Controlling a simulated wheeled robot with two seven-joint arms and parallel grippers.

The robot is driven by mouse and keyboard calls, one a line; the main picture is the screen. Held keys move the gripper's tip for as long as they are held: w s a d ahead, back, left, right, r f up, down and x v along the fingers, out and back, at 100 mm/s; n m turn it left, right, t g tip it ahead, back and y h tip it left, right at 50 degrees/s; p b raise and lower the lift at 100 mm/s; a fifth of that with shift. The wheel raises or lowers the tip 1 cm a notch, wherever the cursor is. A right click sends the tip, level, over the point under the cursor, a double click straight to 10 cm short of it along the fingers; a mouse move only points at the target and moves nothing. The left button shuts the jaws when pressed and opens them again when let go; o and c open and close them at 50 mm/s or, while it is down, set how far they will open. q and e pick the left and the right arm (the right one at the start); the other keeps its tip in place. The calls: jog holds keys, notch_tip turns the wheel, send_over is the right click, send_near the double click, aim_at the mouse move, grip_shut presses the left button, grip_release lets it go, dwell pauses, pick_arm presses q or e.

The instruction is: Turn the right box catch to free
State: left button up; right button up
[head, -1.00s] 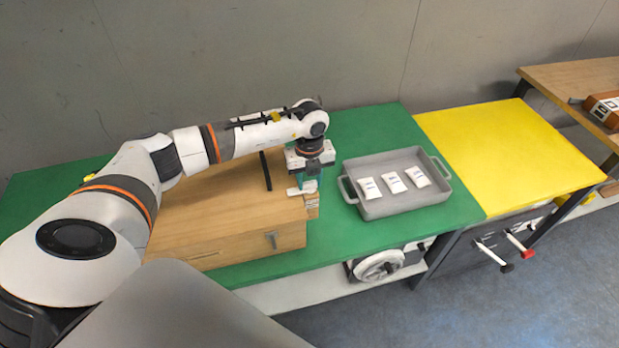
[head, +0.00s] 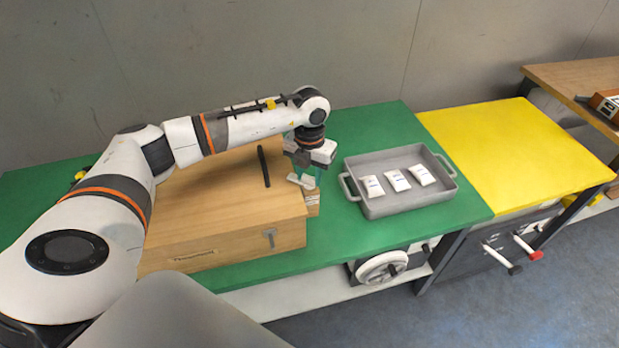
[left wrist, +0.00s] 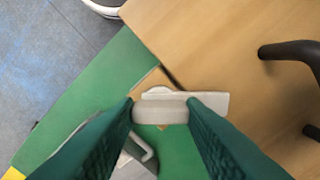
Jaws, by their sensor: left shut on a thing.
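The wooden box (head: 225,205) stands on the green table top, with a metal catch (head: 270,237) on its front face. The right box catch (head: 301,182) is a pale flat piece at the box's right edge; it also shows in the left wrist view (left wrist: 165,107). My left gripper (head: 306,178) points down over that edge. In the left wrist view its green fingers (left wrist: 161,110) are shut on the catch, one on each side of its grip. The catch's mounting is partly hidden. My right gripper is in neither view.
A black handle (head: 264,167) rises from the box lid close to my left gripper. A grey tray (head: 400,205) with three white packets stands to the right. A yellow table top (head: 520,150) adjoins the green one. Green surface is free in front of the tray.

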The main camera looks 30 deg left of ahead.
aim_at(309, 177)
pick_arm(q)
jog(key=m+b, duration=0.3)
jog(key=m, duration=0.2)
jog(key=shift+r+m+b, duration=0.1)
jog(key=shift+m+b, duration=0.95)
jog(key=shift+m, duration=1.15)
jog(key=o, duration=1)
notch_tip(309, 177, up, 12)
jog(key=shift+b, duration=0.7)
